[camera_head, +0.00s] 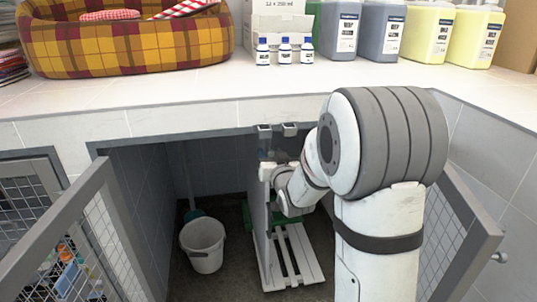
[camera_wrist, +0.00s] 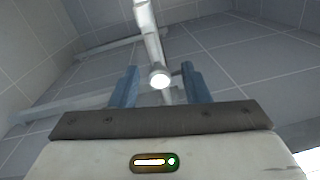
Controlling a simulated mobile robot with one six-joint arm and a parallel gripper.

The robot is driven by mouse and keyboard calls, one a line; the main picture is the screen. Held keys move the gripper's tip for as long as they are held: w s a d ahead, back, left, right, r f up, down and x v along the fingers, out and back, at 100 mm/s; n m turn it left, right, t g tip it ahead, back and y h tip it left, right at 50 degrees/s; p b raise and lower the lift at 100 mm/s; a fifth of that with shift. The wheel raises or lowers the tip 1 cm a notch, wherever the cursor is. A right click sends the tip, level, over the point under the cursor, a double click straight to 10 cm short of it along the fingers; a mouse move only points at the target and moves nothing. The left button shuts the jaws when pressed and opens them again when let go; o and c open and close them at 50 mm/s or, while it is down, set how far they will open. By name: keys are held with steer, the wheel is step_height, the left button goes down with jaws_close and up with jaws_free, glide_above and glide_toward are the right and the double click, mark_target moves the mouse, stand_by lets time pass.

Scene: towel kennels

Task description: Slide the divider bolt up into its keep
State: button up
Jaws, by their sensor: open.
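The grey divider panel (camera_head: 257,215) stands edge-on inside the open kennel, in front of my arm. Two small pale brackets (camera_head: 277,129) sit on the opening's top edge above it; I cannot tell whether one is the keep. In the wrist view, my gripper (camera_wrist: 160,82) is open, with its blue fingers apart. A pale metal rod with a bright round end (camera_wrist: 159,78), apparently the bolt or its knob, shows between the fingers. I cannot tell whether either finger touches it. In the head view, my wrist hides much of the gripper and bolt.
Open mesh doors flank the opening, left (camera_head: 75,235) and right (camera_head: 462,235). A white bucket (camera_head: 203,245) stands in the left bay. A pale slatted board (camera_head: 291,258) lies right of the divider. The counter (camera_head: 180,97) above carries a plaid pet bed (camera_head: 125,45) and bottles.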

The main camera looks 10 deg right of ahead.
steer(key=s, duration=0.7)
steer(key=shift+s+d+p, duration=0.2)
steer(key=shift+d+p, duration=0.05)
steer(key=shift+p, duration=0.15)
steer(key=s+r+g+p, duration=0.7)
steer(key=s+r+p, duration=0.4)
steer(key=s+p, duration=0.2)
steer(key=s+a+r+n+g+h+p, duration=0.1)
steer(key=s+r+g+p, duration=0.7)
steer(key=s+r+p, duration=0.3)
steer(key=s+p, duration=0.2)
steer(key=s, duration=0.1)
steer(key=shift+s+a, duration=0.15)
steer(key=shift+s, duration=0.1)
